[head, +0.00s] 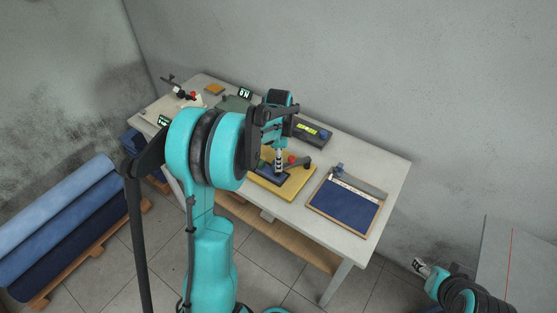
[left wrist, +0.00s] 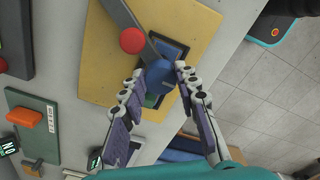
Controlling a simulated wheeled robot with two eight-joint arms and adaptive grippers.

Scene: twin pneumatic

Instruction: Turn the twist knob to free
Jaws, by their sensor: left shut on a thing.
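A blue knob (left wrist: 158,76) stands on the yellow board in the left wrist view (left wrist: 105,75); I take it as the twist knob. My left gripper (left wrist: 157,80) is shut on it, one fingertip on each side. In the head view my left gripper (head: 279,166) points down over the yellow board (head: 299,182), and its fingers hide most of the knob. A lever with a red ball (left wrist: 132,40) lies close beside the knob. No marking for the knob's setting is readable. My right gripper (head: 422,267) is at the lower right, away from the table; its finger gap is unclear.
A framed blue panel (head: 343,207) lies to the right on the table (head: 392,172). A dark box with a lit display (head: 308,130) stands behind the board. A green box with an orange top piece (left wrist: 25,117) is nearby. Fabric rolls (head: 60,220) lie at left.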

